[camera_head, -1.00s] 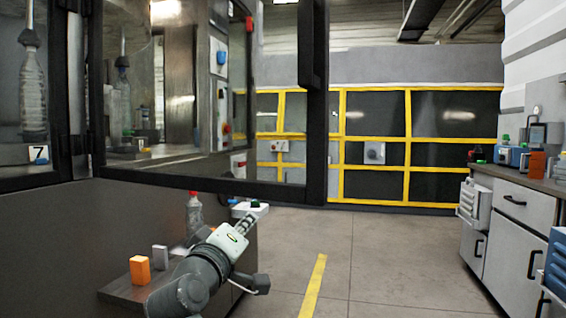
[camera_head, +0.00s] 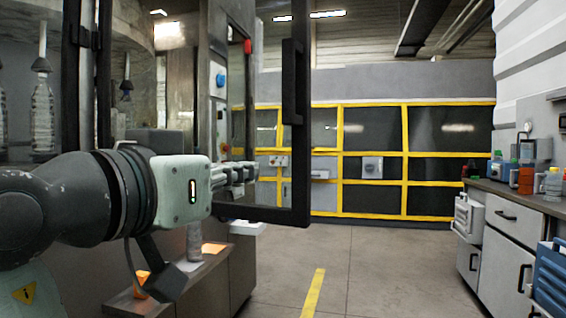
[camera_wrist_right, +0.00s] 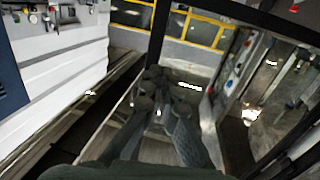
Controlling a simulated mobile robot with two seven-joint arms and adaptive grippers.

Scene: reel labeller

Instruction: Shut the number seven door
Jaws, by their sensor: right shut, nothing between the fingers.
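A black-framed glass door (camera_head: 298,150) of the machine stands swung open, with a dark vertical handle (camera_head: 292,85) at its free edge. In the right wrist view a black door post (camera_wrist_right: 157,40) runs beyond the fingers. My right gripper (camera_head: 250,172) is shut and empty. It is at the lower part of the door, near the free edge and above the bottom rail. I cannot tell if it touches the glass. In the right wrist view its fingers (camera_wrist_right: 153,80) point toward the frame. No number seven label is readable now. My left gripper is not in view.
A low bench with an orange block (camera_head: 142,282) and a bottle (camera_head: 194,243) stands below my arm. A workbench with drawers (camera_head: 508,215) is at the right. Yellow-framed panels (camera_head: 405,150) close the back. The floor in the middle is clear.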

